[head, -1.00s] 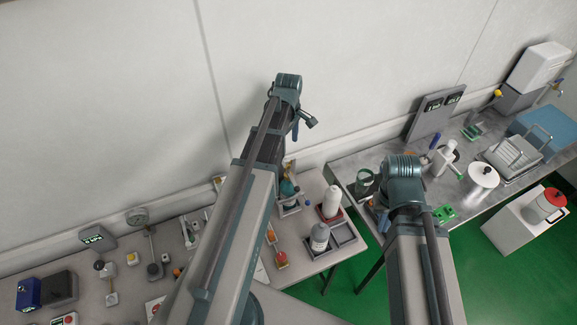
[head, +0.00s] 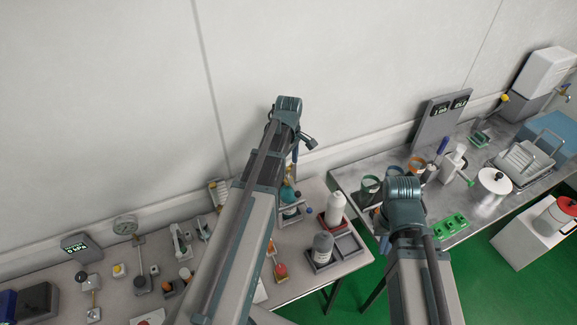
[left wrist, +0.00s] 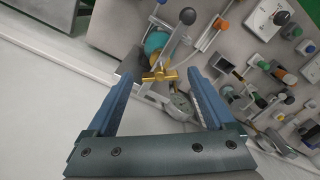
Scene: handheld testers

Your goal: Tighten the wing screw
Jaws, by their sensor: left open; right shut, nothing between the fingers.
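A brass wing screw (left wrist: 160,76) shows in the left wrist view, with its wings spread sideways, beside a teal round body (left wrist: 156,42) and a rod with a dark ball knob (left wrist: 187,16). My left gripper (left wrist: 158,92) is open, and the screw appears between and beyond its two blue fingers. I cannot tell how far the fingers are from it. In the head view my left gripper (head: 295,152) points down over the back of the table near the teal body (head: 288,193); the screw is not clear there. My right gripper (head: 384,243) is shut and empty, partly hidden by its wrist.
A white bottle (head: 335,208) and a grey bottle (head: 322,248) stand on trays right of my left arm. A dial gauge (head: 125,225) and several small testers stand left. A steel bench (head: 470,205) is at right, and the wall (head: 300,60) rises behind the table.

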